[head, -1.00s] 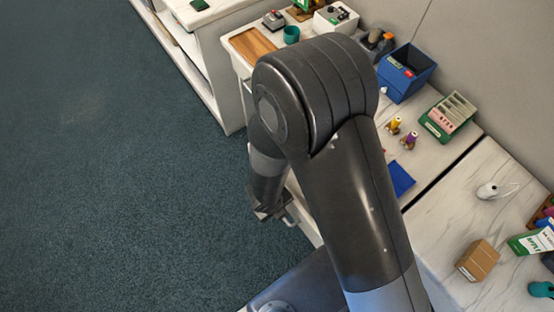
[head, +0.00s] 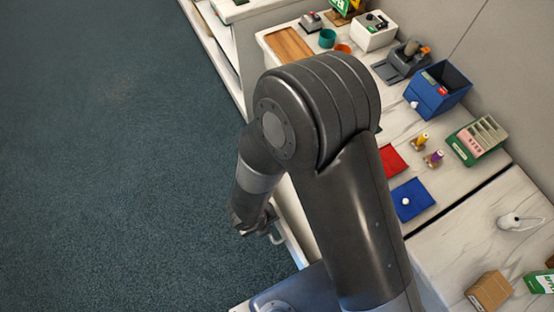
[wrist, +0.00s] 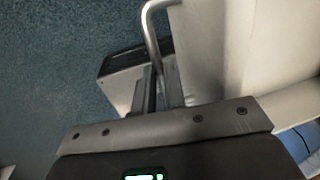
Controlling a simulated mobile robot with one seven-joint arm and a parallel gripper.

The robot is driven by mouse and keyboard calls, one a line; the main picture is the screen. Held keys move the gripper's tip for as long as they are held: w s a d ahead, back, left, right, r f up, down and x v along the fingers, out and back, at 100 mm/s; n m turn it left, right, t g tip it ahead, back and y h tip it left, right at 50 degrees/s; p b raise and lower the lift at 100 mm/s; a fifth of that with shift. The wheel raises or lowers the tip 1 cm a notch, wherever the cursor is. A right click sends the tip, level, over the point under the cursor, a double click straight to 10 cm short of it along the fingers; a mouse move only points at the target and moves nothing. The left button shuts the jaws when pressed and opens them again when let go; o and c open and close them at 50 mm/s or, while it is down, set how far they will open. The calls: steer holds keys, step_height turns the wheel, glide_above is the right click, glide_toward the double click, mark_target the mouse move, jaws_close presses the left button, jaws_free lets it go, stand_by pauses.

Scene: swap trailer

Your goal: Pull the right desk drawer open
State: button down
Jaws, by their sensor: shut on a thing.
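My gripper (wrist: 160,88) is shut on the metal bar handle (wrist: 150,32) of the drawer in the wrist view. The pale drawer front (wrist: 225,45) is just right of the handle. In the head view my gripper (head: 256,222) hangs low at the desk's front, partly hidden by my own arm. The handle (head: 278,236) shows beside it, and the drawer's pale front edge (head: 294,232) stands out from the desk. My arm hides most of the drawer, so how far it is open is unclear.
The desk top (head: 440,190) holds a red mat (head: 393,160), a blue mat (head: 412,200), small spools (head: 434,159) and a blue bin (head: 437,90). A cardboard box (head: 489,291) lies at lower right. The dark carpet (head: 110,150) at left is clear.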

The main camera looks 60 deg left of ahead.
steer(key=c, duration=1.5)
jaws_free()
steer(key=r, duration=0.3)
steer(key=s+r, duration=0.1)
steer(key=r, duration=0.3)
steer(key=s+r, duration=0.1)
steer(key=r, duration=0.2)
steer(key=shift+r, duration=0.3)
